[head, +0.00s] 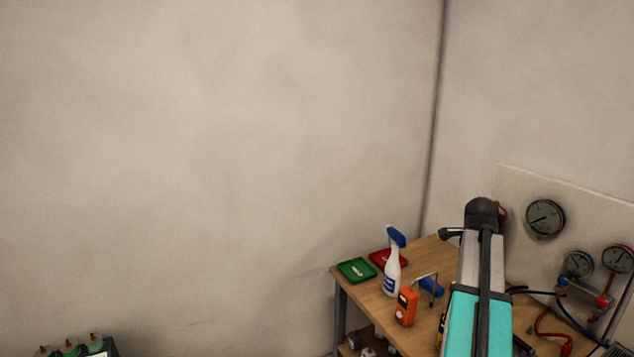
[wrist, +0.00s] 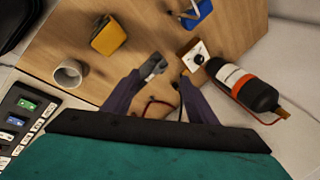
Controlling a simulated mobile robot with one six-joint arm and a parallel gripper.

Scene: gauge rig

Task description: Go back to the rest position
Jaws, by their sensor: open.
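My gripper (wrist: 168,76) shows in the wrist view with its two dark fingers spread apart. It is open, and no object shows between the fingertips. It points at the wooden table (wrist: 150,22). A small white block with a black knob (wrist: 195,56) is just beyond the right finger. In the head view my own arm reaches over the right part of the table, and the gripper itself cannot be made out there.
A yellow block (wrist: 108,36) and a pale cup (wrist: 70,73) are left. In the head view, a spray bottle (head: 392,272), orange meter (head: 406,307), green tray (head: 357,270) and gauge panel (head: 515,185) surround the arm.

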